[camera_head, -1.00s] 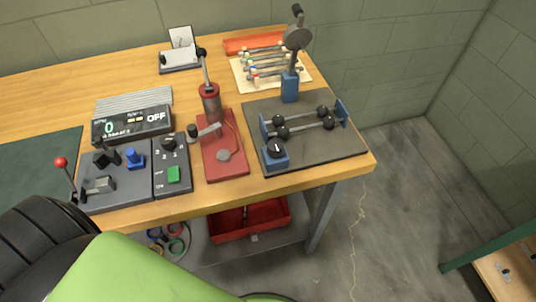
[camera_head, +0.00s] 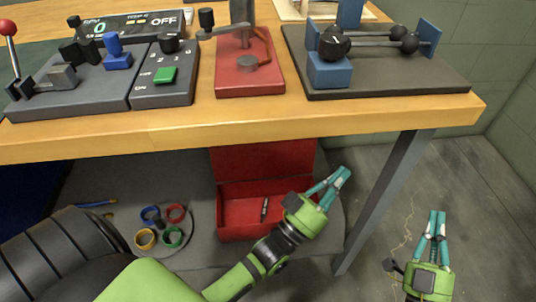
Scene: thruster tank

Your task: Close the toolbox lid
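The red toolbox (camera_head: 237,233) stands on the grey shelf under the workbench. Its lid (camera_head: 262,162) is open and stands up at the back, its top hidden by the bench edge. A dark, slim tool lies inside the box. My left gripper (camera_head: 343,173) is at the right end of the toolbox, in front of it in the picture, with its teal fingertips pointing up and right, close together and empty. My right gripper (camera_head: 437,213) is farther right over the floor, beyond the table leg, fingers pointing up, tips together and empty.
The wooden bench edge (camera_head: 240,130) overhangs the toolbox. A dark table leg (camera_head: 382,200) stands between my grippers. Several coloured tape rolls (camera_head: 172,238) lie on the shelf left of the toolbox. A control panel (camera_head: 95,75) and a red fixture (camera_head: 248,82) sit on the bench.

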